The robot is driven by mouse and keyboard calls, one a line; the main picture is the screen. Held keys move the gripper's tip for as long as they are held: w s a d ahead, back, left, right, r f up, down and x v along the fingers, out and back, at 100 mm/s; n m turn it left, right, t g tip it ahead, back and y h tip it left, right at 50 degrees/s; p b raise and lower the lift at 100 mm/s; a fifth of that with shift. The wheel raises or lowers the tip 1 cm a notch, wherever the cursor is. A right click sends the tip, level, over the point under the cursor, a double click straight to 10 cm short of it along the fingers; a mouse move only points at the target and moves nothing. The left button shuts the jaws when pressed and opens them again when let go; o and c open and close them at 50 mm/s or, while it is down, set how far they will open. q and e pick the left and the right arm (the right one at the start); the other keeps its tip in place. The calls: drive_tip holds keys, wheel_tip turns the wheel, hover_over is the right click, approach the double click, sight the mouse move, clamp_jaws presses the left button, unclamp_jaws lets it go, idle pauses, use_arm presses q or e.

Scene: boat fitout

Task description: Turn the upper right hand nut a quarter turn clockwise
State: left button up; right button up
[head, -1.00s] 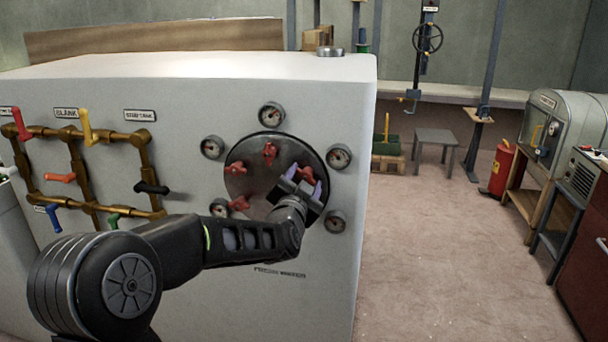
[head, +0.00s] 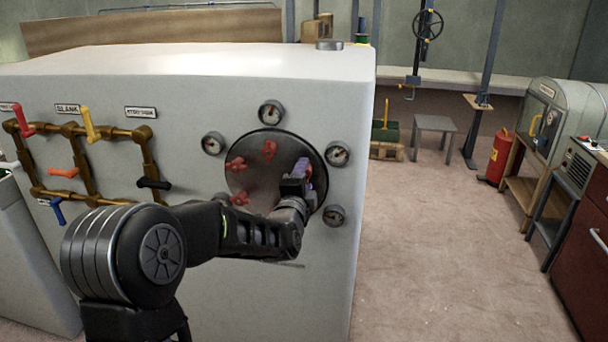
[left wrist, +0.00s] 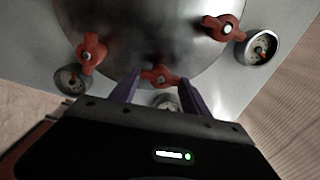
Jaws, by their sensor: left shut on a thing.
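A round metal plate (head: 262,188) on the front of the white cabinet carries several red wing nuts. The upper right nut is mostly hidden in the head view by my left gripper (head: 302,178). In the left wrist view this red nut (left wrist: 160,76) sits between the purple fingers of my left gripper (left wrist: 160,88), which is shut on it. The top nut (head: 268,150), upper left nut (head: 235,163) and lower left nut (head: 239,199) stand free. Two neighbouring nuts, one left (left wrist: 90,52) and one right (left wrist: 222,28), show in the left wrist view. My right gripper is out of view.
Several round gauges ring the plate; one (head: 338,154) is just right of my gripper and another (head: 333,215) below it. Brass pipes (head: 88,132) with coloured levers stand left. The floor (head: 440,250) right of the cabinet is clear.

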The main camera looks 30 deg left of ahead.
use_arm(q)
drive_tip(key=shift+f+m, duration=0.1)
drive_tip(key=shift+m, duration=0.3)
drive_tip(key=o, duration=1.4)
drive_tip(key=v, duration=0.7)
drive_tip(key=shift+s+d+b, duration=0.15)
drive_tip(key=shift+s+b, duration=0.2)
